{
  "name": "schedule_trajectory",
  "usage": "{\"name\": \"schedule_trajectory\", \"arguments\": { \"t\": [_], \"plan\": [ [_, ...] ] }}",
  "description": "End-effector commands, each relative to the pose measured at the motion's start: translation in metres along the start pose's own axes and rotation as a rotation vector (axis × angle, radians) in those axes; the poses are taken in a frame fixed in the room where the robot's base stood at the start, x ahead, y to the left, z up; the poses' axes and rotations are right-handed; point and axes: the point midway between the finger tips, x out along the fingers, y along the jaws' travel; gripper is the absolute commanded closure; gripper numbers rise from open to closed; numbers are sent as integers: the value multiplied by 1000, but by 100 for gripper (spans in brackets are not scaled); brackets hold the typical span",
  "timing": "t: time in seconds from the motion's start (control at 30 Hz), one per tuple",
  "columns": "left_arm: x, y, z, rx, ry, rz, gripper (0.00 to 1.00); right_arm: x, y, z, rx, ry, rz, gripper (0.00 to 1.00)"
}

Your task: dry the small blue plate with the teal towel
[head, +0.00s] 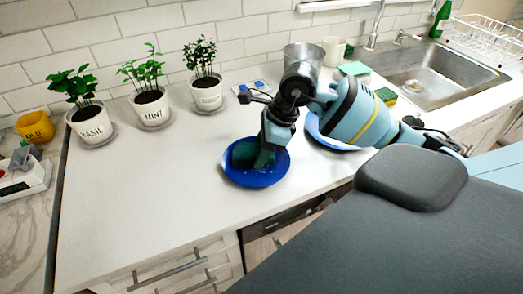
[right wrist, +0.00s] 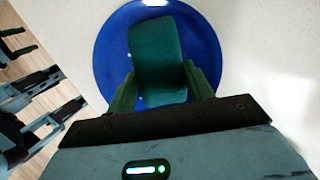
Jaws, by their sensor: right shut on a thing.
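The small blue plate (head: 268,181) lies on the white counter near its front edge. The teal towel (head: 243,153) is a folded pad over the plate's middle; it also shows in the right wrist view (right wrist: 157,50) against the blue plate (right wrist: 108,50). My right gripper (head: 265,160) points down over the plate, and its green fingers (right wrist: 160,88) are shut on the towel, one on each side. Whether the towel presses on the plate is hard to tell. Dark jointed parts at the left of the right wrist view may be my left gripper (right wrist: 25,42); its state is unclear.
A second blue plate (head: 318,133) lies partly behind my right forearm. Potted basil (head: 90,125), mint (head: 150,105) and a third plant (head: 206,90) line the wall. A metal cup (head: 304,55), sink (head: 435,75) and dish rack (head: 490,45) stand farther right. The counter left of the plate is clear.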

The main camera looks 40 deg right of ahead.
Motion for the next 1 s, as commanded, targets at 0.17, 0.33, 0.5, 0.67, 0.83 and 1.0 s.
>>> {"name": "schedule_trajectory", "arguments": {
  "t": [0.17,0.33,0.5,0.67,0.83,1.0],
  "plan": [
    [1,0,5,-2,-9,1,26,2,-9,1,0,0,1,66],
    [1,0,5,-2,-8,1,26,1,-10,2,-1,-1,0,66],
    [2,1,7,-2,-12,1,26,1,-11,-3,0,1,0,66],
    [2,1,8,-3,-13,1,26,0,-12,-6,0,0,0,66],
    [1,0,5,-2,-9,1,26,-1,-6,-7,-3,1,0,66],
    [0,0,0,-1,0,0,26,-3,8,-9,-3,1,0,66]
  ]
}}
